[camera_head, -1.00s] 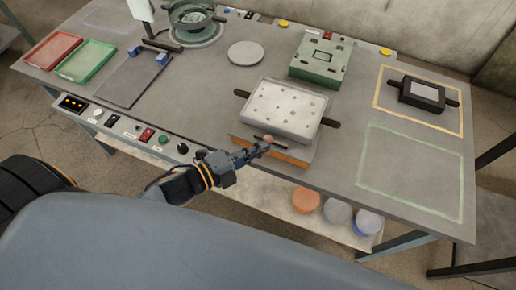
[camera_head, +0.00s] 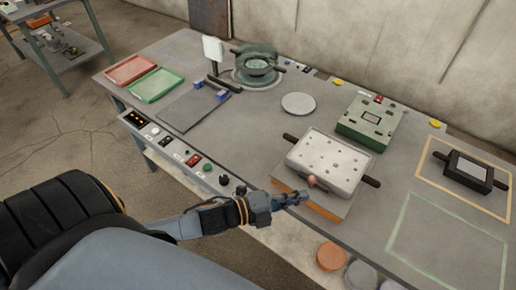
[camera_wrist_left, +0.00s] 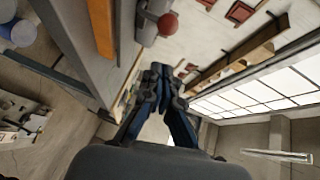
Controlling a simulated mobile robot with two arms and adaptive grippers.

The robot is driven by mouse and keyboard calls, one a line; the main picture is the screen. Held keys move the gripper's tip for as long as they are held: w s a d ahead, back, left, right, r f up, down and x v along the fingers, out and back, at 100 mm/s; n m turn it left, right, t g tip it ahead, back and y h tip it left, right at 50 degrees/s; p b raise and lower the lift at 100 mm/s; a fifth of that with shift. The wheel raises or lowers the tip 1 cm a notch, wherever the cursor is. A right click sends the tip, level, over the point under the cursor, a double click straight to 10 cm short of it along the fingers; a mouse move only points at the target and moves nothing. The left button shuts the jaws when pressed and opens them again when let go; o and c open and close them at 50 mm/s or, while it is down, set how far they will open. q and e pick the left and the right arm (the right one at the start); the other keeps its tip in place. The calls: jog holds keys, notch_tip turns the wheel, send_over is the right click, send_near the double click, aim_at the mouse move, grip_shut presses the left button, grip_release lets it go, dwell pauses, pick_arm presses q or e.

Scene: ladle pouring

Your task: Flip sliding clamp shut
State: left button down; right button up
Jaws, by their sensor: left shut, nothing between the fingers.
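A small reddish ball knob (camera_head: 311,181) shows at the front edge of a white block with dark holes (camera_head: 329,160). It appears to be the end of the clamp; the clamp's body is too small to make out. The block has dark side handles and sits on a plate with an orange front edge (camera_head: 322,209). My left gripper (camera_head: 303,196) is shut and empty, just in front of and below the knob. In the left wrist view the shut fingertips (camera_wrist_left: 160,72) are apart from the red knob (camera_wrist_left: 167,24), which sits on a grey part. My right gripper is not in view.
A green box (camera_head: 369,122) stands behind the block, and a dark framed box (camera_head: 467,172) lies at the right. A control strip with buttons (camera_head: 190,158) runs along the table's front edge. The green-outlined area (camera_head: 440,245) at the right is bare.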

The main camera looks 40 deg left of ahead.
pick_arm(q)
jog(key=b+v, duration=0.2)
jog(key=v, duration=0.8)
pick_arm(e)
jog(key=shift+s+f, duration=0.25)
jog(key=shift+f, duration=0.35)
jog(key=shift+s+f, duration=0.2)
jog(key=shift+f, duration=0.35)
pick_arm(q)
jog(key=shift+a+f, duration=0.1)
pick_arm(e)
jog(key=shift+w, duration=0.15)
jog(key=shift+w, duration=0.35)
pick_arm(q)
jog(key=shift+w, duration=0.1)
